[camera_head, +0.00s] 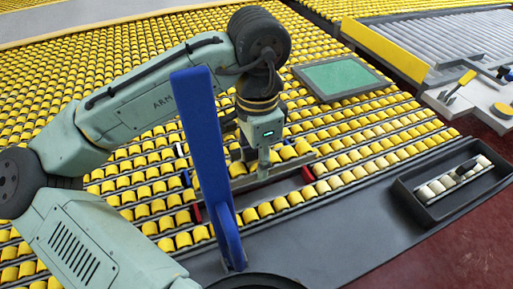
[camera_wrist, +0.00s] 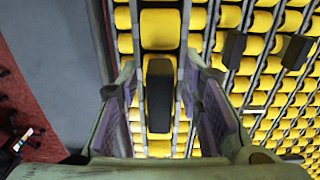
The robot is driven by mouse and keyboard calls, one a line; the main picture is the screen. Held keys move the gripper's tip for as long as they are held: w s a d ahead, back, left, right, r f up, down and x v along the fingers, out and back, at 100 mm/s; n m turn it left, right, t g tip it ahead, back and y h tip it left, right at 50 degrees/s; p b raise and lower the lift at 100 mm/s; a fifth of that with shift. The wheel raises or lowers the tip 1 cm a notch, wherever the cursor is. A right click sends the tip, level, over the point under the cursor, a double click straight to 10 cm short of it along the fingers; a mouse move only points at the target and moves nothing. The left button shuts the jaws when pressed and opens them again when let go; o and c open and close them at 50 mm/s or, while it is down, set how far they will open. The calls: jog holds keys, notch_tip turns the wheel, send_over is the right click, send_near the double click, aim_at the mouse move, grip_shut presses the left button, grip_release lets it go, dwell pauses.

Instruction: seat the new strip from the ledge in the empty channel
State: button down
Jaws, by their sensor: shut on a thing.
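My gripper (camera_head: 264,163) points down over the roller bed and is shut on a short grey strip with yellow rollers (camera_head: 288,153). In the wrist view the strip (camera_wrist: 160,30) runs up and down between the fingers, with a black grip block (camera_wrist: 160,95) at its middle. Red end marks (camera_head: 307,174) and (camera_head: 197,213) show near the strip, at what looks like the channel. The channel itself is mostly hidden by the strip, my gripper and a blue post. I cannot tell whether the strip is above the bed or touching it.
The blue upright post (camera_head: 205,150) stands in front of my gripper. A dark tray (camera_head: 430,217) at right holds a strip of pale rollers (camera_head: 452,180). A green-topped panel (camera_head: 341,76) lies behind. The grey ledge (camera_head: 345,235) is bare in front. More black blocks (camera_wrist: 232,45) show in the wrist view.

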jog(key=shift+r+p, duration=0.1)
jog(key=shift+p, duration=0.3)
notch_tip(320, 180, down, 6)
jog(key=b, duration=0.4)
jog(key=shift+p, duration=0.75)
dwell(1.5)
jog(key=shift+f+b, duration=0.6)
jog(key=shift+f, duration=0.3)
jog(key=c, duration=1.1)
grip_release()
jog(key=shift+o, duration=0.2)
